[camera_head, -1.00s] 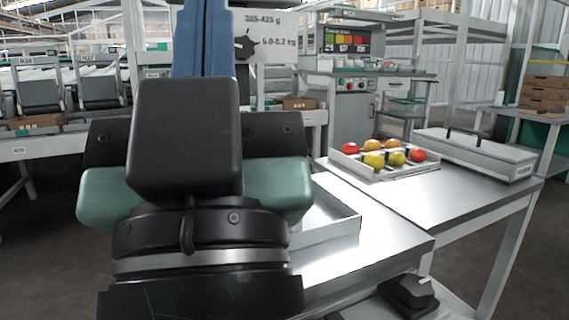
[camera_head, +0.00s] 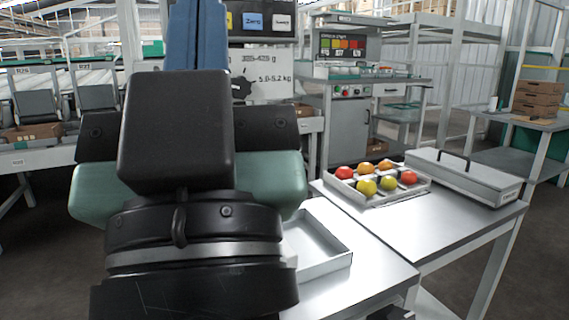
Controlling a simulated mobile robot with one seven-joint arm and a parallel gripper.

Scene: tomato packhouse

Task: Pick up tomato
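Several tomatoes sit in a shallow divided tray (camera_head: 383,197) on the metal table. Red ones are at the left (camera_head: 344,172) and right (camera_head: 408,177), orange ones (camera_head: 366,168) at the back, and yellow or yellow-green ones (camera_head: 366,188) at the front. My own arm fills the left foreground and hides the left part of the table. My gripper's fingers cannot be made out, so its opening and contents are hidden.
An empty grey tray (camera_head: 322,262) stands nearer on the table, partly behind my arm. A long grey lidded box with a black handle (camera_head: 465,178) lies right of the tomatoes. Bare metal tabletop (camera_head: 400,228) lies in front of them.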

